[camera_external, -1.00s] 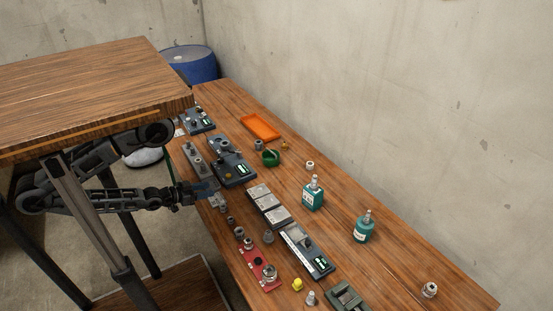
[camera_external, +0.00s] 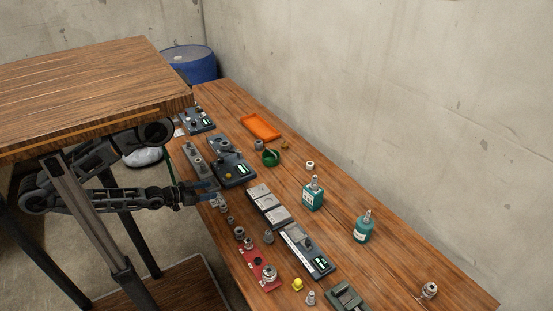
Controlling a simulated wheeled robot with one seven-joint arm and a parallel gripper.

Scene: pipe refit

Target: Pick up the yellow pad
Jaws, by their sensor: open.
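My gripper (camera_external: 212,189) is open at the left edge of the bench, beside the grey fittings and well away from the yellow piece. Nothing shows held between its fingers, though they are small in this view.
The red plate (camera_external: 257,263) bears metal fittings. A dark device (camera_external: 304,252), teal bottles (camera_external: 313,197) and an orange tray (camera_external: 261,127) stand on the bench (camera_external: 400,265). A raised wooden top (camera_external: 90,90) hangs over my arm.

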